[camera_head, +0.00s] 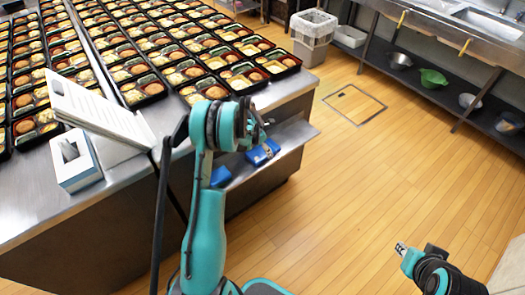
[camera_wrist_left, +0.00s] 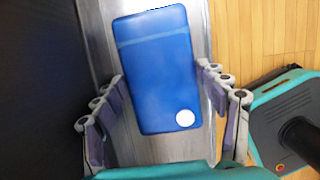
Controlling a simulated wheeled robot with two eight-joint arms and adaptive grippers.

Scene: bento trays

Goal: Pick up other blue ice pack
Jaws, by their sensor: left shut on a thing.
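A blue ice pack (camera_head: 263,153) is at the lower metal shelf, just below my left gripper (camera_head: 258,131). In the left wrist view the blue ice pack (camera_wrist_left: 155,60) lies between the fingers of my left gripper (camera_wrist_left: 161,76), which is shut on its sides. A pale band and a white round spot mark its face. Another blue item (camera_head: 220,176), perhaps a second ice pack, is partly hidden behind my left arm. My right gripper (camera_head: 402,248) is low at the right, over the floor and away from the packs; its finger opening is unclear.
The steel table (camera_head: 135,180) above the shelf (camera_head: 285,137) holds many filled bento trays (camera_head: 245,77), a white stand (camera_head: 95,110) and a small white box (camera_head: 75,165). A bin (camera_head: 312,35) stands behind. The wooden floor at right is clear.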

